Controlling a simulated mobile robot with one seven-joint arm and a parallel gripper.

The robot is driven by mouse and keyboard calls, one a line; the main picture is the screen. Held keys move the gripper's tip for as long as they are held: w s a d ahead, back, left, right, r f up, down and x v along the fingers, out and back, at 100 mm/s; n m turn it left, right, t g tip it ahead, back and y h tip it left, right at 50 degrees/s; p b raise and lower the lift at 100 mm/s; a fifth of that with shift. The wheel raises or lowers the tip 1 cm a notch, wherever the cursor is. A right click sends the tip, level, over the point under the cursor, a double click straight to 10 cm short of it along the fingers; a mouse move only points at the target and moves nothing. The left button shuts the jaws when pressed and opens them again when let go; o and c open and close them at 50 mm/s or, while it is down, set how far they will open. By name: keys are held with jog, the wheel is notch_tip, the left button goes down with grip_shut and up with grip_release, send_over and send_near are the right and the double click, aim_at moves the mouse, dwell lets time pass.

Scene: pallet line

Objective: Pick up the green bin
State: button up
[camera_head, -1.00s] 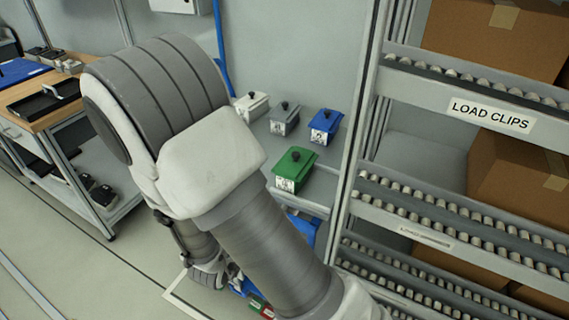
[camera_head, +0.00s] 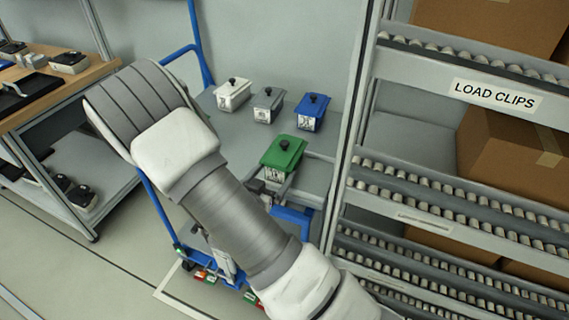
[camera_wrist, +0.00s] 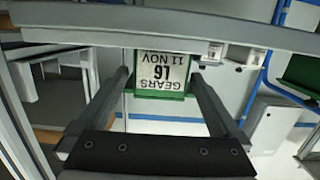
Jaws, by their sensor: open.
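The green bin (camera_head: 284,153) has a lid with a black knob and a white label on its front. It stands on a grey cart top, nearest of the bins there. In the wrist view the green bin (camera_wrist: 161,94) appears upside down, its label reading GEARS, 11 NOV, L6. My gripper (camera_wrist: 160,78) is open, with one finger towards each side of the bin's labelled front. No grip on the bin shows, and I cannot tell how far the fingertips are from it. In the head view my forearm hides most of the gripper.
White (camera_head: 232,94), grey (camera_head: 266,104) and blue (camera_head: 312,111) bins stand behind the green one. A roller rack (camera_head: 440,229) with cartons rises close on the right. A wooden workbench (camera_head: 72,92) stands at the left. The cart has a blue frame (camera_head: 192,52).

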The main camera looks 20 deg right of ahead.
aim_at(285, 158)
jog(key=x, duration=0.7)
jog(key=shift+w+d, duration=0.15)
jog(key=shift+c, duration=0.3)
jog(key=shift+r, duration=0.1)
grip_shut()
